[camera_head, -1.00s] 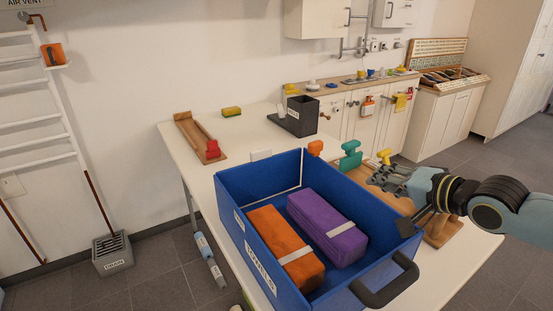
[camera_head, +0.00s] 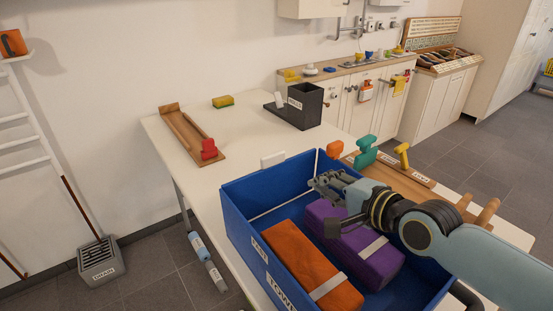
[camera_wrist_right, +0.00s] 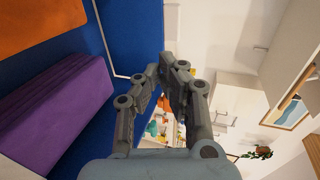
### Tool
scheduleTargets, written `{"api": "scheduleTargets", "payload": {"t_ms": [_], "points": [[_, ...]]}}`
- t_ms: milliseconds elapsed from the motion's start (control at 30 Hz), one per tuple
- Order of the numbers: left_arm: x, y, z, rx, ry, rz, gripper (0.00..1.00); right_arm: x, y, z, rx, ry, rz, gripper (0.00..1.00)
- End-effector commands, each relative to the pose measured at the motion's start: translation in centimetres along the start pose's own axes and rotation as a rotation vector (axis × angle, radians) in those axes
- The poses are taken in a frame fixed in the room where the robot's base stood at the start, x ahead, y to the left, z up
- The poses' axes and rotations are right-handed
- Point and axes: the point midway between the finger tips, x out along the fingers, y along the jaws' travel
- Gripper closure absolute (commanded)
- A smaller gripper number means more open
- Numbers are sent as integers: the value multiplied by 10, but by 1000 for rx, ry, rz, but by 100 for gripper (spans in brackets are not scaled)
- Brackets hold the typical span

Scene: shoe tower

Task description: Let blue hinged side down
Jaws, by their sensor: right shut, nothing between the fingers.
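The blue bin (camera_head: 234,222) stands on the table with its walls upright; which one is the hinged side I cannot tell. It holds an orange folded towel (camera_head: 305,265) and a purple folded towel (camera_head: 375,262), each with a pale band. My right gripper (camera_head: 318,186) is shut and empty, over the bin near its far right corner; contact with the wall is unclear. In the right wrist view the gripper (camera_wrist_right: 170,66) has its fingertips together in front of the blue wall (camera_wrist_right: 134,28). My right arm hides part of the right wall. My left gripper is out of view.
Behind the bin stands a wooden rack with orange, teal and yellow pieces (camera_head: 366,150). A wooden tray with a red piece (camera_head: 190,132), a yellow sponge (camera_head: 222,102) and a black box (camera_head: 304,106) stand further back. The table's left part is clear.

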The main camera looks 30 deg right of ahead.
Motion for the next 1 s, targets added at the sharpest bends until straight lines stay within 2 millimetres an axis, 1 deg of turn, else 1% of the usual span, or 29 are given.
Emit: {"api": "scheduleTargets", "payload": {"t_ms": [167, 233, 333, 467, 600, 700, 800, 1000], "points": [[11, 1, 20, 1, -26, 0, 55, 27, 2, 0, 1, 0, -4, 100], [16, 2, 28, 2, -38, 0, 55, 42, 2, 0, 2, 1, -2, 100], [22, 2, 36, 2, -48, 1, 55, 64, 2, 0, 3, 1, -3, 100], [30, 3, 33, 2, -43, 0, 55, 92, 2, 0, 1, 0, -2, 100], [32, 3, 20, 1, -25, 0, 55, 114, -5, 0, 0, 0, -2, 100], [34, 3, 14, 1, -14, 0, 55, 125, -8, 0, 0, 0, -1, 100], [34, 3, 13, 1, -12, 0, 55, 131, -11, 0, -1, 0, 0, 100], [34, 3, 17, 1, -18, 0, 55, 134, -12, 0, -2, -1, 0, 100]]}}
